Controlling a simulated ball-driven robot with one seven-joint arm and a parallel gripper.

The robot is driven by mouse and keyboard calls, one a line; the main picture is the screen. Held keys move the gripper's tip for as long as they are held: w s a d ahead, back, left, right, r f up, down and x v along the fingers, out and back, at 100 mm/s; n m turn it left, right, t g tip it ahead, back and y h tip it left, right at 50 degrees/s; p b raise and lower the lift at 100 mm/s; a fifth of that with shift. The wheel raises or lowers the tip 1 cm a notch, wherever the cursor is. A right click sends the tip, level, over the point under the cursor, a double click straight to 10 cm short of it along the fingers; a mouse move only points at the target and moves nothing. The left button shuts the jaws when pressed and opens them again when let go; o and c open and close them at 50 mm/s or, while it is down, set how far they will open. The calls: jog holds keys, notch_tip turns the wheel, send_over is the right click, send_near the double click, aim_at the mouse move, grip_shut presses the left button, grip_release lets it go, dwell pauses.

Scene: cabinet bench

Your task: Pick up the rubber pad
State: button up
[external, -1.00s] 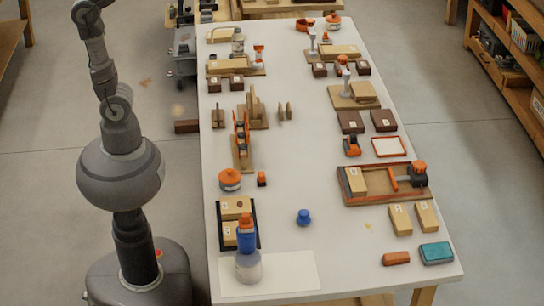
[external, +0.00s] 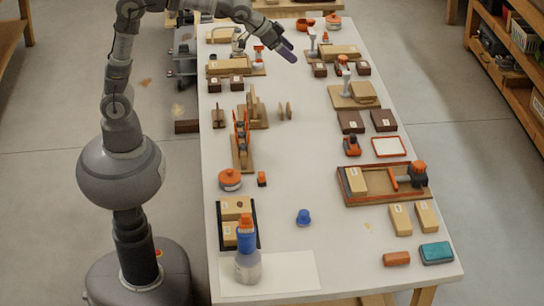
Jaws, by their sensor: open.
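A small orange-brown block with rounded edges (external: 396,259) lies flat at the near right of the table and may be the rubber pad. A larger teal block with a darker base (external: 436,252) lies just right of it; I cannot tell for sure which is the pad. My gripper (external: 287,53) is over the far part of the table, with purplish fingers pointing down and right. It is open, with nothing seen in it, and far from both blocks.
A wooden tray with a dark, orange-topped tool (external: 345,199) and two tan blocks (external: 401,219) (external: 426,216) stand behind the two blocks. A blue knob (external: 303,217) stands mid-table. A blue-and-orange bottle (external: 248,266) stands at near left. The table's near-centre is mostly clear.

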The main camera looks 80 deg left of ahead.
notch_tip(320, 180, down, 14)
jog(key=d+r+g, duration=0.1)
jog(key=g, duration=0.2)
jog(key=g+p, duration=0.1)
jog(key=g, duration=0.5)
send_over(262, 173)
jog(key=f, duration=2.6)
jog(key=shift+s+f, duration=0.25)
jog(key=shift+s, duration=0.15)
jog(key=f+b, duration=0.1)
jog(key=f, duration=0.4)
jog(key=f+b, duration=0.1)
jog(key=f, duration=0.1)
jog(key=shift+w+f+b, duration=0.25)
jog(key=shift+w+b, duration=0.1)
jog(key=shift+r, duration=0.1)
